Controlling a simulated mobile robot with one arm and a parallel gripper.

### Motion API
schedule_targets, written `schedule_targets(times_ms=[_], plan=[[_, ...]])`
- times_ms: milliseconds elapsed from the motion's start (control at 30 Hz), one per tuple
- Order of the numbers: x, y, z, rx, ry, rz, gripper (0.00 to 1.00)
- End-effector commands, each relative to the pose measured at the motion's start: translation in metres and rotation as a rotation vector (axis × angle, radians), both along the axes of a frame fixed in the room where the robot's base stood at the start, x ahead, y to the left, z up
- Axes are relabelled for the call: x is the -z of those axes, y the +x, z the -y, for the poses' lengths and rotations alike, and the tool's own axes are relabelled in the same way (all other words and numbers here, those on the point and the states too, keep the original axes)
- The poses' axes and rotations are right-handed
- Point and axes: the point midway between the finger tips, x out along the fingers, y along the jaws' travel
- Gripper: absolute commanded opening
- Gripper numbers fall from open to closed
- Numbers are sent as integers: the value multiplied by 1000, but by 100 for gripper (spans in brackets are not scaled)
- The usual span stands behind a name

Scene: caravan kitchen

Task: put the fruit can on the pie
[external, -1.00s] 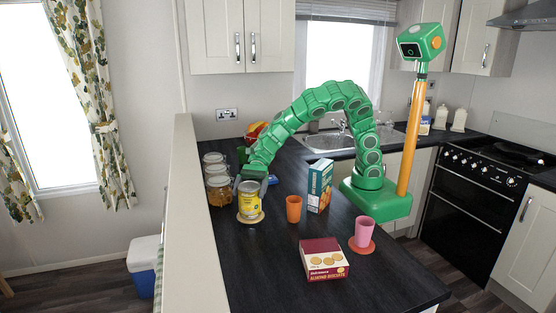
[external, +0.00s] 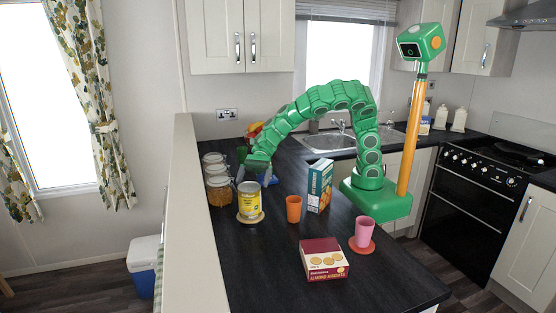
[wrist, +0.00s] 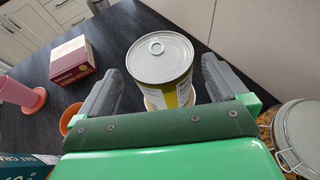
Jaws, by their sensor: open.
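The fruit can (external: 249,202) is yellow and white with a grey ring-pull lid. It stands upright on a flat, round, tan disc (external: 240,219), which looks like the pie; the disc's rim shows under the can. My gripper (external: 252,176) is open, above and behind the can in the external view. In the wrist view the can (wrist: 160,62) lies ahead between the two spread grey fingers, with gaps on both sides. Most of the disc (wrist: 150,102) is hidden by the can there.
Glass jars (external: 219,190) stand close left of the can, by the low wall. An orange cup (external: 293,209), a teal box (external: 319,187), a pink cup (external: 363,232) on a reddish disc and a biscuit box (external: 324,260) are to the right. The counter front is clear.

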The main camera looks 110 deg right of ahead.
Motion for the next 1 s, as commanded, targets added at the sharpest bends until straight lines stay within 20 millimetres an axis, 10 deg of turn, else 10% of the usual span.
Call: schedule_targets(times_ms=[433, 1000], plan=[[-21, -27, 46, 3, -2, -1, 100], [-25, -33, 54, 3, 1, -3, 100]])
